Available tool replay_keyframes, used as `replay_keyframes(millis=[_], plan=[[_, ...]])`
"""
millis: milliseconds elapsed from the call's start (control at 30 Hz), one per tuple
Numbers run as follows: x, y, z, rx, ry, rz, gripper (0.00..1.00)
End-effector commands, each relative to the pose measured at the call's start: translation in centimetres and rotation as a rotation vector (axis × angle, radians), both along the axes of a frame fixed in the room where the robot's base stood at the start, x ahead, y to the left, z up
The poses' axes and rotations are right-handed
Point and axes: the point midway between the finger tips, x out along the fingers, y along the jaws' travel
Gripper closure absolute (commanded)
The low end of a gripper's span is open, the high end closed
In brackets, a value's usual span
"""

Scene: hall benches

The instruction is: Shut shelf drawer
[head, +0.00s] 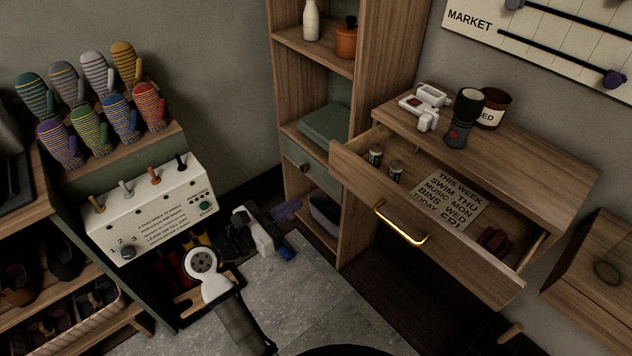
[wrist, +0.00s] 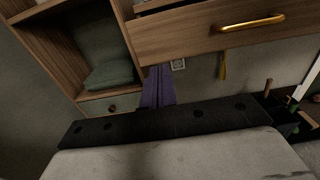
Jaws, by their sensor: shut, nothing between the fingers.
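The shelf drawer (head: 305,163) is a small grey-green front with a round dark knob, set in the tall wooden shelf below a folded green cloth. It also shows in the wrist view (wrist: 93,107), left of centre. Its front looks close to the shelf's face; I cannot tell whether a small gap remains. My gripper (head: 258,232) is shut and empty, low in front of the shelf and apart from the drawer.
A desk drawer (head: 465,200) stands wide open to the right, with a brass handle, a sign and small items inside. A switch box (head: 150,208) and mitten rack (head: 122,158) stand left.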

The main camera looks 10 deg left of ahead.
Motion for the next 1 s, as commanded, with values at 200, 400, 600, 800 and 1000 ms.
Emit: replay_keyframes(millis=[200,400,600,800,1000], plan=[[2.5,-1.9,0.4,-0.001,0.001,-0.005,1.00],[6.1,-4.5,0.4,-0.001,0.000,-0.005,1.00],[9.1,-6.6,0.5,-0.001,0.000,-0.004,1.00],[10.8,-7.9,0.2,0.000,0.000,-0.003,1.00],[11.2,-8.1,0.1,0.000,-0.001,-0.002,1.00]])
